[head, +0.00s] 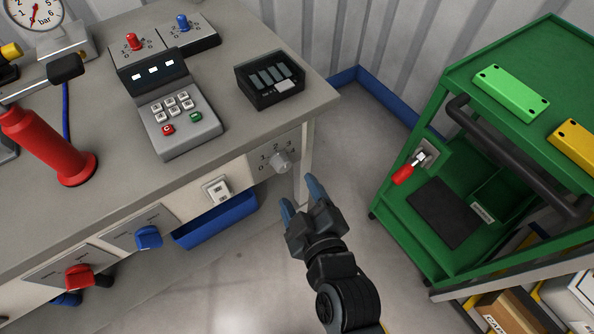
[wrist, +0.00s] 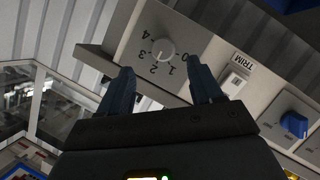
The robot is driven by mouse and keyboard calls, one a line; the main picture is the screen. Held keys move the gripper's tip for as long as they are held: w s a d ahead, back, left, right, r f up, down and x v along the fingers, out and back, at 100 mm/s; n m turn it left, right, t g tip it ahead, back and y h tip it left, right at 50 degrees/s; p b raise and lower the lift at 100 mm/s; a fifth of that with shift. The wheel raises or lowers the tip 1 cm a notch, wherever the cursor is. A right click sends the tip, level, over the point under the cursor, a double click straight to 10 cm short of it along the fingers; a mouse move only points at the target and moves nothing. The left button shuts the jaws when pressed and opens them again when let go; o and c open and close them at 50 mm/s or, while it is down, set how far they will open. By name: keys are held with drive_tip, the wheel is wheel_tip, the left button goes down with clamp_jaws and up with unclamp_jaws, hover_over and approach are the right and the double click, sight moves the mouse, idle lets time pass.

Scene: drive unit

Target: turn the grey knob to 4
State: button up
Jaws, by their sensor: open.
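The grey knob (head: 280,161) is on the front panel of the bench at its right end, with a printed scale from 0 to 4 around it. The knob also shows in the wrist view (wrist: 163,50), beyond and between the fingertips. Which number it points to is too small to tell for sure. My gripper (head: 299,198) is open and empty, with two blue-grey fingers, in front of and a little below the knob. In the wrist view my gripper (wrist: 160,70) stands apart from the knob, a finger on each side of its line.
A white switch (head: 217,190) labelled TRIM in the wrist view sits left of the knob. Blue (head: 149,237) and red (head: 79,277) knobs are further left. A blue bin (head: 215,224) hangs below. A green cart (head: 405,225) stands right, with free floor between.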

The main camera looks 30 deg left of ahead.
sight(284, 168)
drive_tip(key=x, duration=0.8)
drive_tip(key=shift+s+a, duration=0.15)
drive_tip(key=shift+a, duration=0.25)
drive_tip(key=c, duration=1.1)
